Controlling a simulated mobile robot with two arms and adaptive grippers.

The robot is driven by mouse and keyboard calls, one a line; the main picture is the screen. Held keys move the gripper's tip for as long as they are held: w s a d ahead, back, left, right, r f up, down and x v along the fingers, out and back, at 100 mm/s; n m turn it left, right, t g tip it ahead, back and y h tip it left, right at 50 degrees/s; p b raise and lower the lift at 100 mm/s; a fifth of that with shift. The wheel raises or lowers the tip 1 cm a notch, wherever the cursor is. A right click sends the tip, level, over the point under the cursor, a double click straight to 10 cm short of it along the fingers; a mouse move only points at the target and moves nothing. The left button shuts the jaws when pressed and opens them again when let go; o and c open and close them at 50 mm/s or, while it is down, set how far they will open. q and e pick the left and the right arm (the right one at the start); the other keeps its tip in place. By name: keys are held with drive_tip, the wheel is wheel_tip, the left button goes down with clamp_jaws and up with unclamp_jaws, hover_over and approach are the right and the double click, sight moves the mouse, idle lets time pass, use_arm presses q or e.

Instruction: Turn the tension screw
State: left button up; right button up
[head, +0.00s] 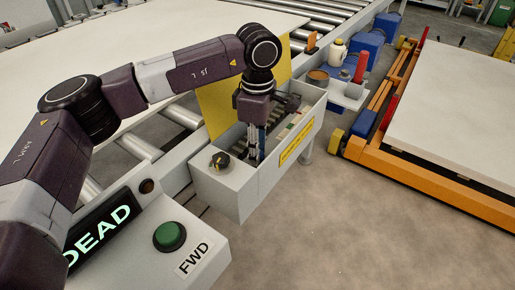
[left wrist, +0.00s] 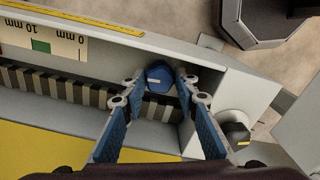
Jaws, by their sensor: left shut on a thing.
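A blue hex-headed screw (left wrist: 159,75) with a pale line on its top sits inside a grey open trough (head: 228,200). My left gripper (head: 256,150) reaches down into the trough; in the left wrist view its two blue fingers (left wrist: 161,88) are shut on the sides of the screw head. In the head view the screw is hidden by the gripper and the trough wall. A striped black and pale strip (left wrist: 75,90) runs along the trough. A scale (left wrist: 45,42) marked 0 mm and 10 mm with a green band lies on the wall. My right gripper is not in view.
A dark knob with a yellow mark (head: 219,162) stands at the trough's near end. A yellow sheet (head: 215,110) stands behind. Open floor lies to the right.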

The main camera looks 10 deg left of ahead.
use_arm(q)
drive_tip(key=m, duration=0.3)
drive_tip(key=shift+m, duration=0.4)
drive_tip(key=m, duration=0.4)
drive_tip(key=shift+r+m, duration=0.1)
drive_tip(key=shift+m, duration=0.2)
drive_tip(key=m, duration=0.6)
drive_tip(key=shift+m, duration=0.4)
drive_tip(key=o, duration=0.8)
drive_tip(key=shift+o, duration=0.4)
drive_tip(key=shift+s, duration=0.1)
